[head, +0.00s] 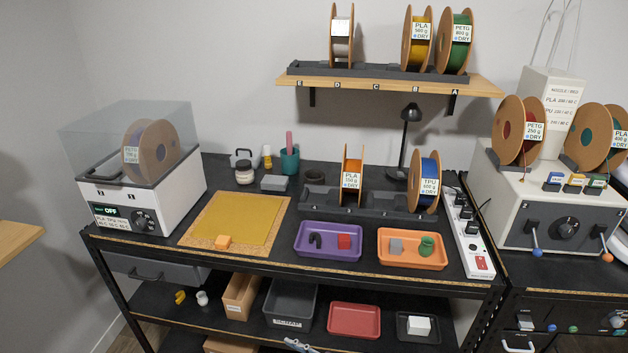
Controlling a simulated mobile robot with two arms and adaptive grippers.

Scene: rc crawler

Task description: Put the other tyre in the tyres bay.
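A dark, round, tyre-like ring (314,176) lies at the back of the black bench, left of the orange PLA spool; I cannot tell for sure that it is a tyre. A black curved piece (315,240) lies in the left part of the purple tray (330,256), beside a red block (344,241). The orange tray (412,263) holds a grey block (396,246) and a green rounded piece (426,246). No bay marked for tyres can be read. Neither of my grippers can be made out.
A filament dryer (140,205) stands at the left and a printer (545,205) at the right. The lower shelf holds a grey bin (290,306) and a red tray (354,320).

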